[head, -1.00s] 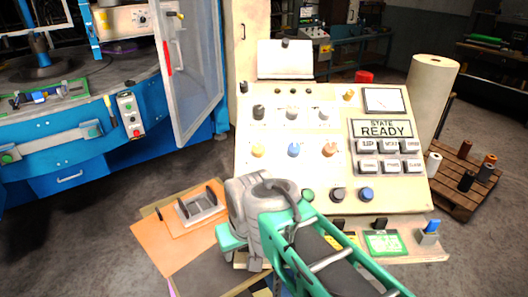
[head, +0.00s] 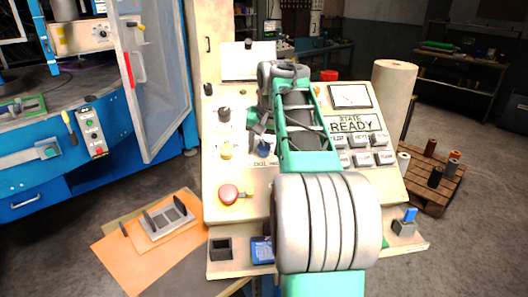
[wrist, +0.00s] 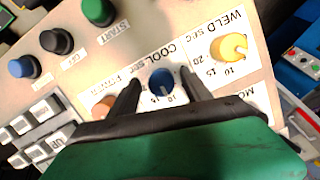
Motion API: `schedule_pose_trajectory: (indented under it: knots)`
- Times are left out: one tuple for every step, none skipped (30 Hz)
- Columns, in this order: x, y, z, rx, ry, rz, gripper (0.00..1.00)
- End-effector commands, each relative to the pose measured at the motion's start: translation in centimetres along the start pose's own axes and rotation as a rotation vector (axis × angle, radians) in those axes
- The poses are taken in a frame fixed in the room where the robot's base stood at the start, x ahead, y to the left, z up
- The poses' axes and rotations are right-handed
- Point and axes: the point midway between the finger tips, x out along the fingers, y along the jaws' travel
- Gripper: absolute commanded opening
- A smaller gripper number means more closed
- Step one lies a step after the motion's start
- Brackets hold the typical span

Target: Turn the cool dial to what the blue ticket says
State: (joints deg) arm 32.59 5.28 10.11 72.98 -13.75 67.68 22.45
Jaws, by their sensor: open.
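The cool dial (wrist: 161,80) is a blue knob on the sloped control panel, under a COOL SEC label that appears upside down in the wrist view. It also shows in the head view (head: 263,147), partly covered by my arm. My gripper (wrist: 160,91) is open, with one dark finger on each side of the blue knob. I cannot tell whether the fingers touch it. Numbers including 10 and 15 show near the knob, but its exact setting is unclear. A blue ticket (head: 262,250) lies on the panel's front ledge; its writing is too small to read.
The yellow weld dial (wrist: 229,47) and an orange dial (wrist: 103,104) flank the blue one. A red mushroom button (head: 229,194) sits lower on the panel. Grey push buttons (head: 365,150) are at right. A slotted fixture (head: 168,217) lies on an orange sheet at left.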

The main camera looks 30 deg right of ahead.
Motion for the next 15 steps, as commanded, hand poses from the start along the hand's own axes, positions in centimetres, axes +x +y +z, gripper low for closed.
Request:
schedule_pose_trajectory:
  knots:
    - [0.72, -0.01, 0.07, 0.001, -0.002, 0.000, 0.57]
    - [1.00, -0.02, 0.06, 0.000, -0.002, 0.000, 0.57]
    - [1.25, -0.05, 0.02, -0.001, 0.000, 0.000, 0.57]
    - [1.38, -0.06, 0.01, -0.001, 0.001, 0.000, 0.57]
    - [1.45, -0.06, 0.00, -0.001, 0.001, 0.000, 0.57]
    - [1.49, -0.06, -0.01, -0.002, 0.001, 0.000, 0.57]
    - [1.49, -0.06, -0.01, -0.002, 0.001, 0.000, 0.57]
    - [1.49, -0.07, -0.01, -0.002, 0.001, 0.000, 0.57]
    - [1.48, -0.07, -0.01, -0.002, 0.001, 0.000, 0.57]
    - [1.48, -0.08, -0.01, -0.002, 0.001, 0.000, 0.57]
    - [1.48, -0.07, 0.00, -0.002, 0.001, 0.000, 0.57]
    - [1.47, -0.08, 0.00, -0.002, 0.001, 0.000, 0.54]
    - [1.47, -0.08, 0.00, -0.002, 0.001, 0.000, 0.52]
    - [1.47, -0.09, 0.00, -0.002, 0.001, 0.000, 0.50]
    - [1.46, -0.09, 0.00, -0.002, 0.001, 0.000, 0.46]
